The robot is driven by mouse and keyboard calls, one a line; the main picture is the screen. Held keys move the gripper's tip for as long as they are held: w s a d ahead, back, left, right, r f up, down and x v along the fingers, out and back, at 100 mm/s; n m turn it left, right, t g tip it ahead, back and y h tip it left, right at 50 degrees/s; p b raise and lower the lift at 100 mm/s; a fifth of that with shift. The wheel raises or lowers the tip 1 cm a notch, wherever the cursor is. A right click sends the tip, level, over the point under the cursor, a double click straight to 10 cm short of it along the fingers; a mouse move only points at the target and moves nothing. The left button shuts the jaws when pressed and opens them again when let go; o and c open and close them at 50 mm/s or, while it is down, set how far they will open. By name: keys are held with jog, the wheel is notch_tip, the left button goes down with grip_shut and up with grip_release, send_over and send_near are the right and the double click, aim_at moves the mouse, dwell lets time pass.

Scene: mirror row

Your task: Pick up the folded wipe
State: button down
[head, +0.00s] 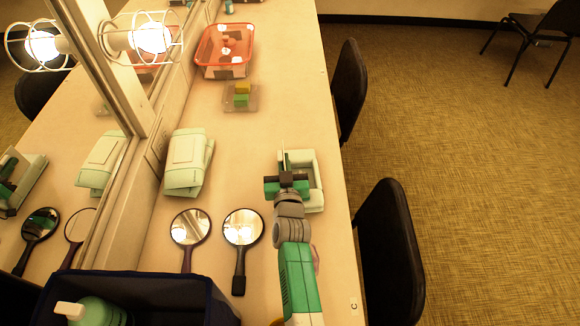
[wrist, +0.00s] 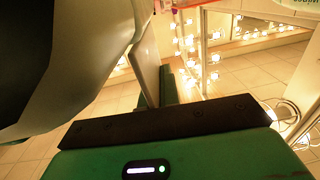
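My gripper (head: 287,183) is over the right part of the counter, pointing away from the camera, with green and dark parts at its end. A pale mint, tray-like thing (head: 314,198) lies beneath and to the right of it, partly hidden. I cannot tell whether they touch. In the wrist view, my gripper's green and dark body fills the bottom, and a large grey shape (wrist: 92,85) blocks the upper left. The finger gap is unclear. No folded wipe can be clearly picked out; a pale mint, folded-looking thing (head: 186,163) lies left, by the mirror.
Two hand mirrors (head: 243,227) (head: 190,227) lie left of my arm. A dark bin (head: 165,285) holding a bottle (head: 95,312) is at the front left. A small clear tray (head: 240,104) with blocks and an orange basket (head: 225,50) stand farther back. Chairs line the right edge.

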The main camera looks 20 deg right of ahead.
aim_at(283, 154)
jog(key=shift+r+p, duration=0.55)
jog(key=shift+r, duration=1.15)
jog(key=shift+s+r, duration=0.1)
jog(key=r+p+v, duration=0.1)
jog(key=p+v, duration=0.8)
jog(key=v, duration=0.6)
jog(key=shift+s+r+p, duration=0.2)
jog(key=shift+s+p, duration=0.15)
jog(key=shift+s, duration=0.05)
jog(key=shift+d, duration=0.1)
jog(key=w+a+r+m+h+p, duration=0.1)
jog(key=w+a+r+p, duration=0.1)
jog(key=r+p, duration=0.3)
jog(key=shift+w+a+r+p, duration=0.2)
jog(key=shift+w+a+p, duration=0.05)
jog(key=shift+w+p, duration=0.45)
